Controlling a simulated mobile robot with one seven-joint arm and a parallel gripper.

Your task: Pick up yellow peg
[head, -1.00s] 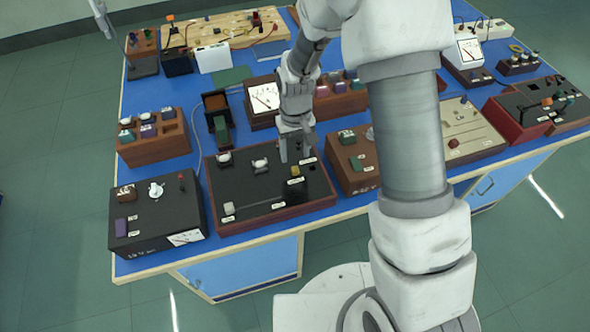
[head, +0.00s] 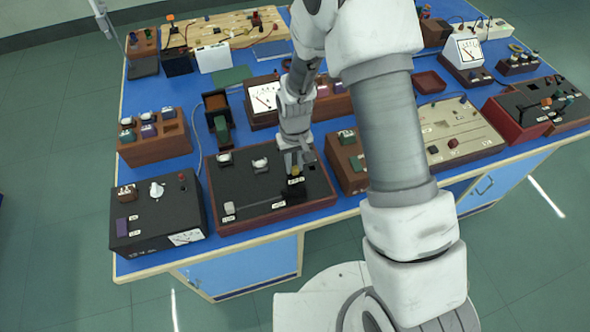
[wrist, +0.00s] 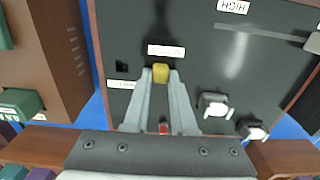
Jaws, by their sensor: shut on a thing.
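The yellow peg (wrist: 161,73) sits between the two fingertips of my gripper (wrist: 160,84) in the wrist view. My gripper (head: 296,172) is shut on it, low over the black-topped panel box (head: 250,188). The peg (head: 296,169) shows as a small yellow spot at the fingertips in the head view. Its lower end is hidden, so I cannot tell whether it is still in the panel. A small dark square hole (wrist: 122,66) lies to the left of the peg in the wrist view.
White-topped knobs (wrist: 214,105) and a grey lever (wrist: 312,42) stand on the same panel. A brown box with a green block (head: 347,137) is close on the right. A black box with a dial (head: 157,190) is on the left.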

